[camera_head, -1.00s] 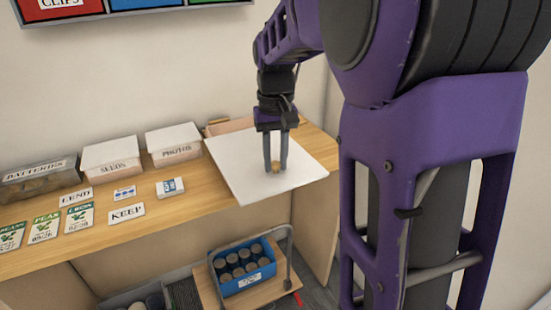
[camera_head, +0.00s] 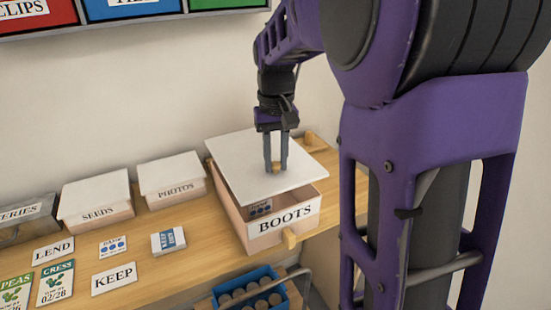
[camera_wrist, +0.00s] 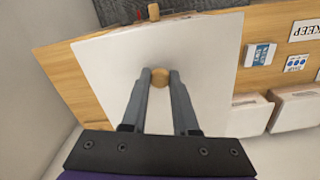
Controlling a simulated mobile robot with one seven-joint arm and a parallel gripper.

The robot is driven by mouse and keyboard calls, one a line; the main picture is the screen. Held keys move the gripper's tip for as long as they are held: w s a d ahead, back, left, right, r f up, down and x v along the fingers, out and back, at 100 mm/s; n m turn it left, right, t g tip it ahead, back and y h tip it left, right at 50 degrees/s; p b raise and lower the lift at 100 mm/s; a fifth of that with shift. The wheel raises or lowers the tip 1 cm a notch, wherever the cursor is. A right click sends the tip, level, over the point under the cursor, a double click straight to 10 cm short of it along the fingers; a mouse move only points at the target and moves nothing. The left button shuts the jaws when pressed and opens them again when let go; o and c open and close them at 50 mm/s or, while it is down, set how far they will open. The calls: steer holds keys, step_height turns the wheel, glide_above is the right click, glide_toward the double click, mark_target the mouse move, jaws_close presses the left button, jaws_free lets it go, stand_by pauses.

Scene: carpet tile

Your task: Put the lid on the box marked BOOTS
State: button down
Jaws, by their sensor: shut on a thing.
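My gripper (camera_head: 276,168) is shut on the round wooden knob (camera_head: 275,168) of a large white lid (camera_head: 240,155). The knob also shows between the fingers in the wrist view (camera_wrist: 160,78).
Lidded boxes marked SEEDS (camera_head: 97,213) and PHOTOS (camera_head: 173,189) stand to the left on the wooden shelf (camera_head: 190,236). Cards marked LEND and KEEP (camera_head: 114,278) lie in front. A blue crate of cans (camera_head: 250,290) is below. A wall stands behind.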

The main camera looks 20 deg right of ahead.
steer(key=shift+s, duration=0.1)
stand_by(0.4)
steer(key=shift+f+b, duration=1.15)
steer(key=shift+f, duration=0.75)
steer(key=shift+f, duration=0.95)
stand_by(1.1)
steer(key=c, duration=0.6)
jaws_free()
